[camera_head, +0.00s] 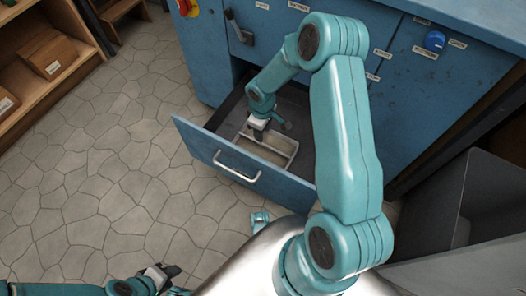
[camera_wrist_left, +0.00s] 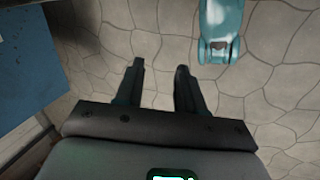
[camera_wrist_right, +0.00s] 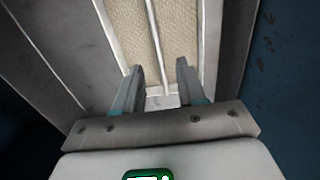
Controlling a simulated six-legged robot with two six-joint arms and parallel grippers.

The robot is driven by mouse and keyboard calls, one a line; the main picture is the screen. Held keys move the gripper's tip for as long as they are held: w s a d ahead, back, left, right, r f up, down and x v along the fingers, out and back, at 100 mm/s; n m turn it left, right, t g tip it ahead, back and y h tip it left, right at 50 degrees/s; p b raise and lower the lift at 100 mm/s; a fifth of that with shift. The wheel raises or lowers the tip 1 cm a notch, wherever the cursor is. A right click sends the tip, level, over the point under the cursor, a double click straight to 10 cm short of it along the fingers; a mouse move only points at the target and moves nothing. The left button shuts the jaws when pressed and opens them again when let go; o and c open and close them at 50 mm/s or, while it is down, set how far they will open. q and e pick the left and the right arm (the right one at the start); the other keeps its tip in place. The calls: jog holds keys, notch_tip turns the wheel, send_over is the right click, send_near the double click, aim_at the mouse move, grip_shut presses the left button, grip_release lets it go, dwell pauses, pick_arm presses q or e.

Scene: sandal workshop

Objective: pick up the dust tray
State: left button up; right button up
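The dust tray (camera_head: 293,151) lies inside the pulled-out blue drawer. It is a pale metal-rimmed rectangular tray with a beige, grainy surface inside. In the right wrist view its rim (camera_wrist_right: 202,45) and a thin light bar along its middle show. My right gripper (camera_head: 257,136) points down over the tray's left part. Its fingers (camera_wrist_right: 159,66) are open, one on each side of the bar; whether they touch it I cannot tell. My left gripper (camera_head: 170,271) is low over the floor, away from the drawer. It is open and empty in the left wrist view (camera_wrist_left: 160,66).
The drawer front (camera_head: 215,157) with its metal handle (camera_head: 236,172) stands out from the blue cabinet (camera_head: 270,45). A wooden shelf with boxes (camera_head: 50,56) is at the upper left. A grey open bin (camera_head: 480,195) is at the right. The stone floor at left is clear.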

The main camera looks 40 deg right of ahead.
jog(key=f+b, duration=0.1)
jog(key=f, duration=0.4)
jog(key=shift+s+f+b, duration=0.2)
jog(key=shift+b, duration=0.1)
jog(key=f+b, duration=0.1)
jog(key=f, duration=0.2)
jog(key=f+b, duration=0.1)
jog(key=shift+d+f+b, duration=0.25)
jog(key=shift+f+b, duration=0.05)
jog(key=shift+f, duration=0.1)
jog(key=shift+r, duration=0.1)
grip_shut()
